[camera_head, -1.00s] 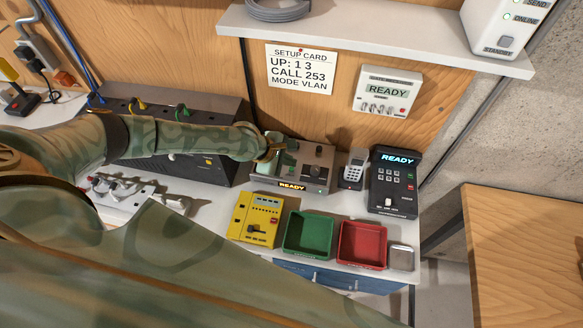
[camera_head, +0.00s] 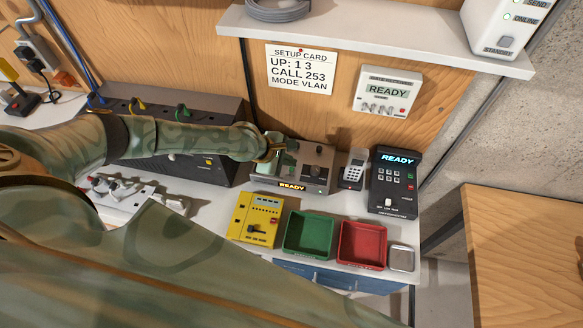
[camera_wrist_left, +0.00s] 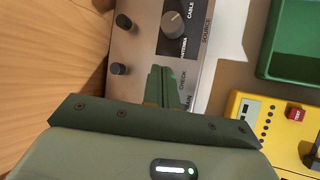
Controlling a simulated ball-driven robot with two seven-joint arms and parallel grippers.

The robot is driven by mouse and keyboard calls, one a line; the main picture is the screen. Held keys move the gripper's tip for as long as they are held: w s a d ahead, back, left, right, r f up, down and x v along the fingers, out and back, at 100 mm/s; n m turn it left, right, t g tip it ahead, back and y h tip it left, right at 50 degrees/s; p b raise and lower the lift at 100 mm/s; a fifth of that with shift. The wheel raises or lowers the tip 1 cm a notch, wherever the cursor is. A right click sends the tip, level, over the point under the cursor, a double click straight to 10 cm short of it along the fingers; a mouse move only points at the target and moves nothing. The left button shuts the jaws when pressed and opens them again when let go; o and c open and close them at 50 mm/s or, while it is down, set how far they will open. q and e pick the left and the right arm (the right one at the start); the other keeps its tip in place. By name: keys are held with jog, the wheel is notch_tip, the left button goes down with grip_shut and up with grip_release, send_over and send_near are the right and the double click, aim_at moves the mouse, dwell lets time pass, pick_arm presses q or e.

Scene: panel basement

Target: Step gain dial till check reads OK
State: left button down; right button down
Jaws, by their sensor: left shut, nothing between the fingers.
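A grey box (camera_head: 318,168) with an orange READY display (camera_head: 292,187) stands at the back of the bench. In the left wrist view its panel (camera_wrist_left: 141,50) has two small dark knobs, an upper one (camera_wrist_left: 124,21) and a lower one (camera_wrist_left: 118,69), and a larger dial (camera_wrist_left: 175,21) marked ANTENNA and CABLE. I cannot read which knob is the gain dial. My left gripper (camera_head: 281,147) is over the box's left part. In the left wrist view its shut, empty fingers (camera_wrist_left: 162,84) point at the panel beside the CHECK label. The check reading is hidden.
A setup card (camera_head: 300,68) and a wall unit reading READY (camera_head: 388,92) hang behind. A yellow device (camera_head: 255,219), green tray (camera_head: 309,235) and red tray (camera_head: 361,245) lie in front.

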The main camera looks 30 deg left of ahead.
aim_at(289, 169)
dwell(0.4)
pick_arm(q)
jog(key=shift+f, duration=0.4)
jog(key=shift+f, duration=0.35)
dwell(0.5)
jog(key=shift+r, duration=0.1)
jog(key=shift+r+p, duration=0.7)
jog(key=shift+p, duration=0.15)
notch_tip(289, 169, up, 5)
jog(key=p, duration=0.5)
jog(key=shift+p, duration=0.4)
